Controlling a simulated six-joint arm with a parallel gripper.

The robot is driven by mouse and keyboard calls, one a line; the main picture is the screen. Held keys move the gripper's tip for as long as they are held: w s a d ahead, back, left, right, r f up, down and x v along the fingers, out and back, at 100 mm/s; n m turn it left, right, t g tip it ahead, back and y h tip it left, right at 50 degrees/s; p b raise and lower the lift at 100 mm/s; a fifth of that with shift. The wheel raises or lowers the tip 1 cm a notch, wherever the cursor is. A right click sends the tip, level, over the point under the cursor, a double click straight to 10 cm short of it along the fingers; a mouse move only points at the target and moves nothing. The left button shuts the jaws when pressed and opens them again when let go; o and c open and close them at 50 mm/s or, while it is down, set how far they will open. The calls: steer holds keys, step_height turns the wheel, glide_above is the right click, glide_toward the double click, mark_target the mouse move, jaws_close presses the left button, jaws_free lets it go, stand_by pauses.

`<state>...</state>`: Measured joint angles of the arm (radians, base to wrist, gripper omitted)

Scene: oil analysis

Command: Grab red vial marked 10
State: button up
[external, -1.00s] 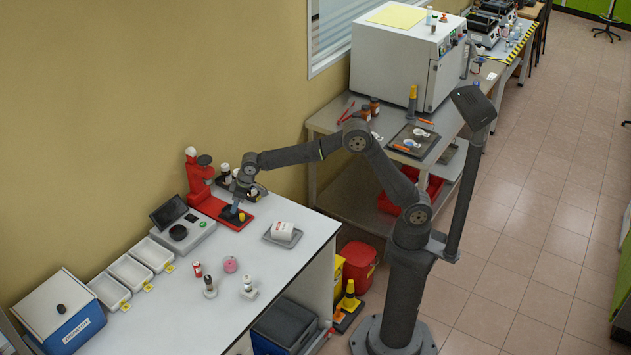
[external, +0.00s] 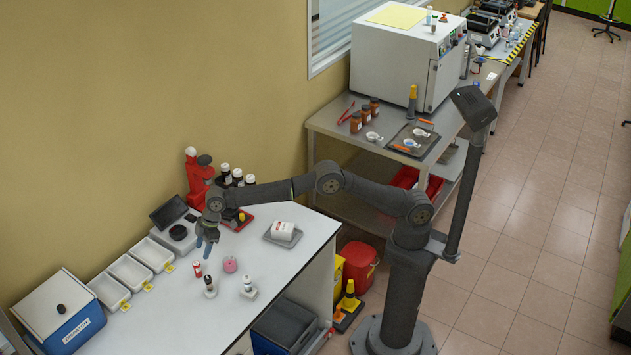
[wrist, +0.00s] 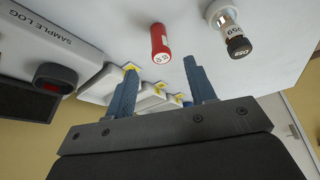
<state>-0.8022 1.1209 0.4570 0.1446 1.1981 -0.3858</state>
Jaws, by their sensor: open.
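A small red vial (external: 197,269) stands on the white bench, left of a pink round item. In the wrist view the red vial (wrist: 160,40) shows upside down with a white label end; I cannot read a 10 on it. My gripper (external: 207,243) is open and empty, pointing down above the bench just behind the red vial. In the wrist view its two blue fingers (wrist: 160,68) are spread apart, with the red vial beyond them and not touching.
A pink round item (external: 230,264) is to the right. White trays (external: 129,272) and the instrument (external: 181,234) lie left; a red press (external: 197,180) stands behind.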

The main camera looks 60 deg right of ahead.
mark_target(199, 266)
steer(key=x, duration=0.9)
steer(key=shift+f, duration=0.35)
steer(key=c, duration=1)
